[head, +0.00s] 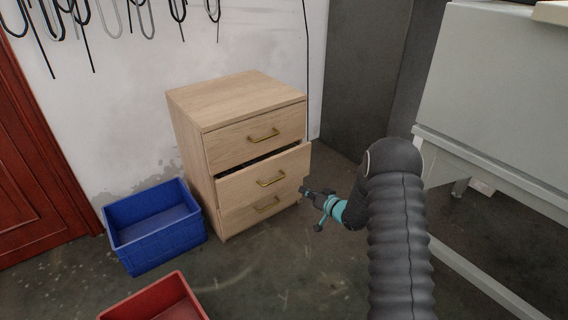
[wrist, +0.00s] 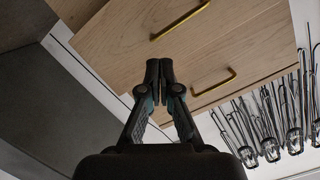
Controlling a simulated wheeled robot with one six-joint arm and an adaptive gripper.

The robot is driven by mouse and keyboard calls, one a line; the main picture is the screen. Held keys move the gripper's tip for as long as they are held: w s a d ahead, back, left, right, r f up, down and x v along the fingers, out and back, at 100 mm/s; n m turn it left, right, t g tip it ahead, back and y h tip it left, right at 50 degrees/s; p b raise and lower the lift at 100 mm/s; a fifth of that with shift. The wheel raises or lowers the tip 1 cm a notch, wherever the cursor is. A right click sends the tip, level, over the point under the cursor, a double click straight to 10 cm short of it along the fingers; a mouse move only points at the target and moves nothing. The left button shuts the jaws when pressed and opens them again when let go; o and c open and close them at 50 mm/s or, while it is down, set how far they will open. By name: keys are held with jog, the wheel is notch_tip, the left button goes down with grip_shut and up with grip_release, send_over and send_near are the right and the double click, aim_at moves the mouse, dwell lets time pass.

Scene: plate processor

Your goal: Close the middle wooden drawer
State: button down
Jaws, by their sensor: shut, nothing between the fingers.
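The wooden cabinet (head: 190,140) has three stacked drawers with brass handles. The middle drawer (head: 240,187) is partly pulled out, with a dark gap above its front. The top drawer (head: 240,146) and bottom drawer (head: 240,215) look shut. My gripper (head: 305,191) is by the lower right corner of the middle drawer's front, its fingers together and empty. In the wrist view, the fingertips (wrist: 159,66) overlap the wooden fronts, with one handle (wrist: 180,21) above them and another (wrist: 214,83) to their right. I cannot tell whether they touch the wood.
A blue crate (head: 119,243) stands left of the cabinet, and a red crate (head: 130,306) is at the front. A grey machine (head: 490,95) is on the right. Dark hooks (head: 82,40) hang on the wall. Floor in front of the cabinet is clear.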

notch_tip(320, 180, up, 3)
jog(key=m+t, duration=0.2)
jog(key=m, duration=1)
send_near(280, 159)
jog(key=x, duration=0.7)
jog(key=shift+b, duration=0.35)
jog(key=shift+w, duration=0.1)
